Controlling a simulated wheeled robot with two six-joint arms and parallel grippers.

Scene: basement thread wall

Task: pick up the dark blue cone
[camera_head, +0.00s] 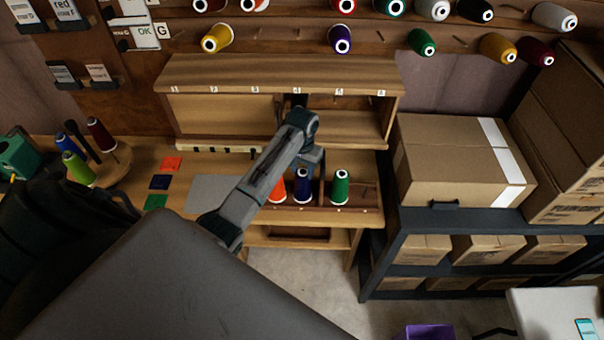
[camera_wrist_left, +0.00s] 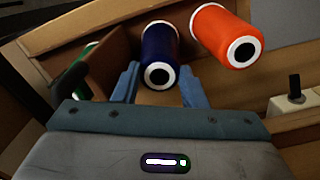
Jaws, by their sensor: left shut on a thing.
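The dark blue cone (camera_head: 303,191) stands in the low wooden tray at the bench's front, between an orange-red cone (camera_head: 277,190) and a green cone (camera_head: 340,188). My left gripper (camera_head: 309,166) reaches down over it and hides its upper part. In the left wrist view the dark blue cone (camera_wrist_left: 160,52) lies between the two blue fingers of my left gripper (camera_wrist_left: 160,80), which is shut on it. The orange-red cone (camera_wrist_left: 228,38) is close beside it there. I cannot tell whether the dark blue cone is clear of the tray. My right gripper is not in view.
A wooden shelf (camera_head: 280,68) with numbered slots stands behind the cones. Thread cones hang on wall pegs above. Cardboard boxes (camera_head: 455,160) sit on a dark rack to the right. Several cones stand on a round wooden stand (camera_head: 105,165) at left.

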